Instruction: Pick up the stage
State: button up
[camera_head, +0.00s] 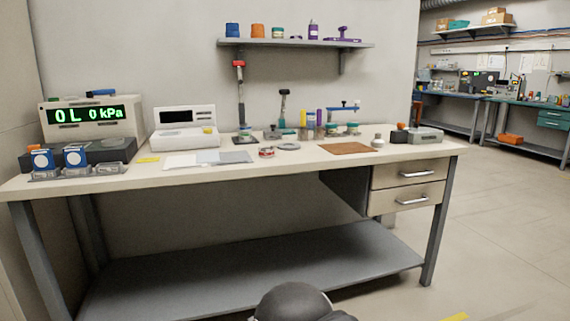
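A long workbench (330,161) with a pale top stands against the wall, carrying many small items. I cannot tell for sure which of them is the stage. Small candidates include a red-and-white round piece (266,152) and a flat grey disc (289,146) near the middle. Blue-faced units (42,159) on small grey bases stand at the left end. A grey block-like device (425,135) sits at the right end. My gripper is not in view; only a dark rounded part, probably of my arm, shows at the bottom centre, well short of the bench.
A green-lit pressure display (82,115) and a white instrument (184,128) stand at the left. Tall tools, including a red-topped stand (240,97), rise at the back. A wall shelf (295,43) hangs above. A brown mat (348,148) lies right of centre. Floor at the right is open.

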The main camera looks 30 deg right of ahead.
aim_at(267, 154)
jog(key=z, duration=1)
jog(key=i, duration=1.35)
jog(key=u, duration=0.55)
